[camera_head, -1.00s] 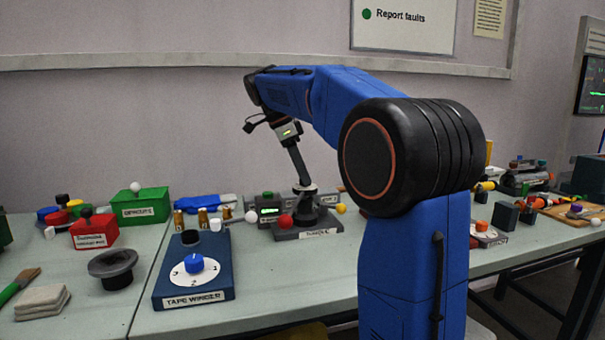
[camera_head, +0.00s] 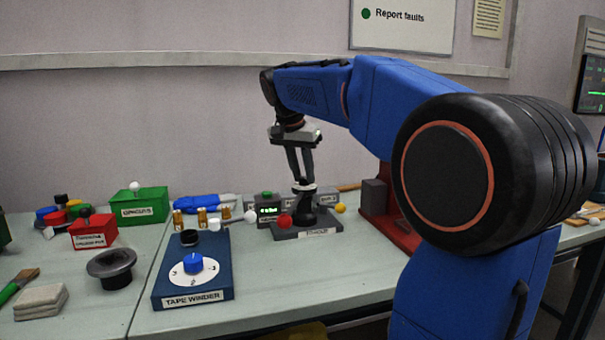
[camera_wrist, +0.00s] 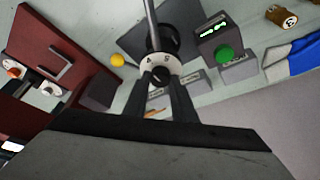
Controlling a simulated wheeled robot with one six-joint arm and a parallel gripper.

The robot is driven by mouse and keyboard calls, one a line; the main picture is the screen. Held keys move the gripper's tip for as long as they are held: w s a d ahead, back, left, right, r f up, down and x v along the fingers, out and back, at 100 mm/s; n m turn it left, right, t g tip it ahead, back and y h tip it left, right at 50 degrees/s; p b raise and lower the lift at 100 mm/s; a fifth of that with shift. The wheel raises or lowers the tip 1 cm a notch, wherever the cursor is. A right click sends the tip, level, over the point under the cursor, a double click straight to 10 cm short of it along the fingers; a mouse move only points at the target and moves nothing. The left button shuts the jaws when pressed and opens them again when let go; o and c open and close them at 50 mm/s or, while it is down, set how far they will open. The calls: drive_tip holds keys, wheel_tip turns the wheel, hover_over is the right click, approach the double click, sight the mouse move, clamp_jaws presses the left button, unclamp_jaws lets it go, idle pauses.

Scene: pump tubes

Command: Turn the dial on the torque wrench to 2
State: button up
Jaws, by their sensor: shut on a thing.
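The torque wrench unit (camera_head: 300,233) is a dark grey base with a label, standing near the back of the bench in the head view. A black upright part on it carries a white dial disc (camera_head: 297,188). The wrist view shows this dial (camera_wrist: 157,59) with a few black marks, too small to read surely, around a black knob (camera_wrist: 159,77). My gripper (camera_head: 303,183) points down at the dial, its fingers (camera_wrist: 161,75) shut on the knob from both sides. The dial's near side is hidden by the fingers. A grey rod (camera_wrist: 152,25) extends beyond the dial.
A small box with a green-lit display (camera_head: 269,211) stands close behind the unit. The blue tape winder (camera_head: 222,270) is at left; a dark red fixture (camera_head: 376,225) is at right. Bare bench lies in front.

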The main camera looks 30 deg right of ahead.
drive_tip(key=n+t+y, duration=0.1)
drive_tip(key=n, duration=0.2)
drive_tip(key=shift+s+d+n, duration=0.1)
drive_tip(key=shift+s+n, duration=0.05)
drive_tip(key=shift+n, duration=0.15)
drive_tip(key=n+y, duration=0.1)
drive_tip(key=n, duration=0.2)
drive_tip(key=shift+d+n+t, duration=0.1)
drive_tip(key=shift+n+t, duration=0.2)
drive_tip(key=shift+t, duration=0.1)
drive_tip(key=n+y, duration=0.1)
drive_tip(key=n, duration=0.2)
drive_tip(key=n+y, duration=0.1)
drive_tip(key=n, duration=0.2)
drive_tip(key=shift+d+n+y, duration=0.2)
drive_tip(key=shift+n+y, duration=0.1)
drive_tip(key=shift+y, duration=0.1)
drive_tip(key=n+y, duration=0.1)
drive_tip(key=n, duration=0.4)
drive_tip(key=shift+d+g+y, duration=0.2)
drive_tip(key=shift+g+y, duration=0.1)
drive_tip(key=shift+y, duration=0.1)
drive_tip(key=n, duration=0.3)
drive_tip(key=n+g+y, duration=0.1)
drive_tip(key=n, duration=0.1)
drive_tip(key=shift+n+g, duration=0.3)
drive_tip(key=shift+n, duration=0.1)
drive_tip(key=shift+y, duration=0.3)
drive_tip(key=o, duration=1)
drive_tip(key=shift+d, duration=0.1)
